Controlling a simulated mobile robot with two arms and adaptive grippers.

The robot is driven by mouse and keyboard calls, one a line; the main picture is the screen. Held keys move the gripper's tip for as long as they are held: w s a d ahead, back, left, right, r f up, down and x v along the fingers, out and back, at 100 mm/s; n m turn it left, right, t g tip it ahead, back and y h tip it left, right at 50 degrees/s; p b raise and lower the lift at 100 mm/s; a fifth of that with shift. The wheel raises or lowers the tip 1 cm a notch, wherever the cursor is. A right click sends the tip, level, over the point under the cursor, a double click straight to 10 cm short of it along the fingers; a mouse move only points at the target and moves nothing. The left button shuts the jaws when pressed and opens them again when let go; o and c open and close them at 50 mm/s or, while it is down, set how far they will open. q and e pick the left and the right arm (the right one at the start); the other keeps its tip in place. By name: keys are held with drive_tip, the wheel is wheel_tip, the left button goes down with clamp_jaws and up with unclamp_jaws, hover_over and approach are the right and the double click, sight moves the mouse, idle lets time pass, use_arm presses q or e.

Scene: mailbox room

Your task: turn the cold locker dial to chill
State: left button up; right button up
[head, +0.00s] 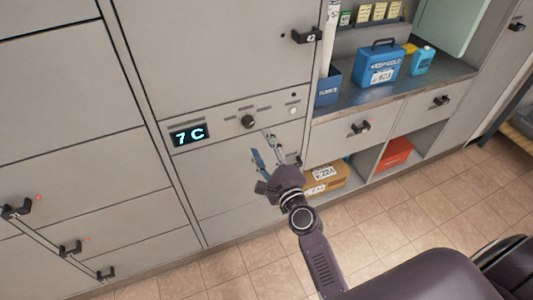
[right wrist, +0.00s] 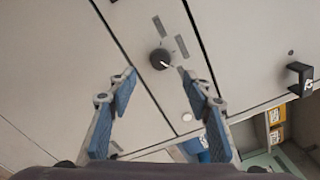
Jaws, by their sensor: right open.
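The cold locker dial (head: 248,121) is a small dark round knob on the grey control strip, right of the display (head: 189,134) that reads 7 C. Short label bars sit around the dial; their text is too small to read. In the right wrist view the dial (right wrist: 160,58) shows a pale pointer mark toward the lower right. My right gripper (head: 266,143) is open and empty, just below and right of the dial in the head view. In the right wrist view its two blue-padded fingers (right wrist: 160,82) stand apart, with the dial beyond their tips. My left gripper is not in view.
A locker handle (head: 306,36) juts out above the strip, and a white round button (head: 293,110) sits right of the dial. A counter (head: 395,88) with a blue cold box (head: 379,68) stands at the right. A cardboard box (head: 327,180) lies in the shelf below.

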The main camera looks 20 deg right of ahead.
drive_tip(key=shift+s, duration=1.85)
